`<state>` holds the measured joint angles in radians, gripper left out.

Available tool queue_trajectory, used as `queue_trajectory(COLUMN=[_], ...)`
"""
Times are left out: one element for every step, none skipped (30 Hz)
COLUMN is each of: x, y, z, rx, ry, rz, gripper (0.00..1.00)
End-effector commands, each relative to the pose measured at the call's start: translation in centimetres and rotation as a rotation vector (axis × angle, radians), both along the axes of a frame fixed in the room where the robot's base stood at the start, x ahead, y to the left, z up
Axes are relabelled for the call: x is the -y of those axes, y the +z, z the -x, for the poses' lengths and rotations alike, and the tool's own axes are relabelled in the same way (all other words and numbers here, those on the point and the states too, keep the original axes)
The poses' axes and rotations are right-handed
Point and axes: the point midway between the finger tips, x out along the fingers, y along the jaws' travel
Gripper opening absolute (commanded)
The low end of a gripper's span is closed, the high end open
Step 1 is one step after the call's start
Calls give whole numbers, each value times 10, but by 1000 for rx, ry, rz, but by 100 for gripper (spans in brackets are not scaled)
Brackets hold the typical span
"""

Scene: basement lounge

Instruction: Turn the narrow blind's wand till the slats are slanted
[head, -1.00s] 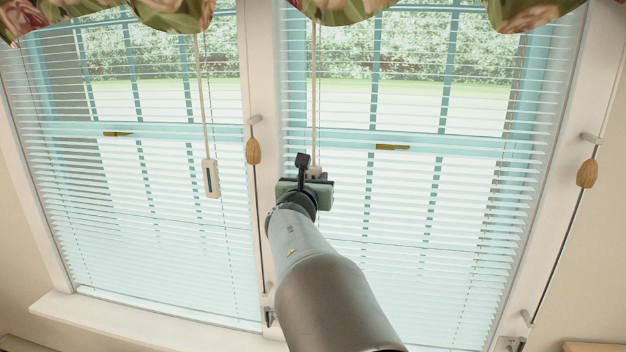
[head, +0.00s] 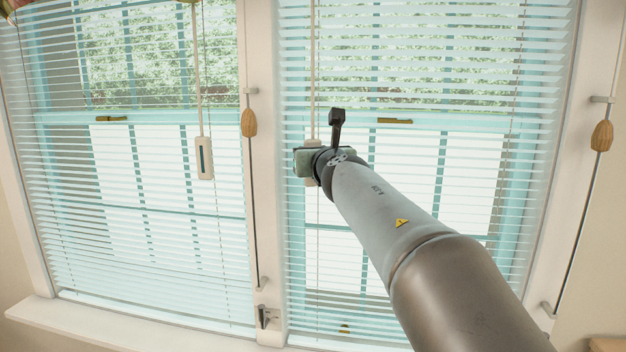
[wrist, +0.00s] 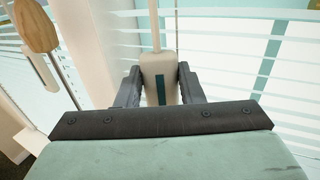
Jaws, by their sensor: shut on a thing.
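Two white blinds hang side by side; I cannot tell surely which is narrower. The right blind (head: 480,70) has a thin pale wand (head: 313,80) near its left edge, with a white handle (wrist: 160,64) bearing a dark teal strip. My gripper (head: 309,160) is at this handle; in the wrist view my gripper (wrist: 159,85) has one finger on each side of it, shut on it. In the head view my gripper hides most of the handle. The handle hangs upright. The right blind's slats look nearly flat, with the outdoors showing between them.
The left blind (head: 150,70) has its own wand with a white handle (head: 205,160). Wooden cord tassels hang on the middle post (head: 248,122) and right frame (head: 602,135). The sill (head: 140,325) runs below. The space in front of the windows looks clear.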

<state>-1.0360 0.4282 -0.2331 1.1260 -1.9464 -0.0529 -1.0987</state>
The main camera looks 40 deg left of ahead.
Motion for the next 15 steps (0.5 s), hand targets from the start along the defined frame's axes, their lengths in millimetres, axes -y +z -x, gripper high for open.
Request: queue_trajectory(x=[1,1,1,1,1,1,2,2,1,1,1,2,1,1,1], y=[-8,-7,-6,-6,-6,-5,-4,-4,-4,-3,-3,-3,-3,-3,-3], z=[-2,-2,-3,-3,-3,-3,-3,-3,-3,-3,-3,-4,-3,-3,-3], rx=[0,0,-1,-1,-1,0,-1,-1,-1,-1,-2,-2,-2,-3,-3], ry=[26,45,67,83,98,115,127,137,150,159,166,173,179,183,188], rz=[0,0,1,2,2,2,3,3,3,3,4,3,3,4,4], gripper=[12,12,12,12,12,12,12,12,12,12,12,12,12,12,12])
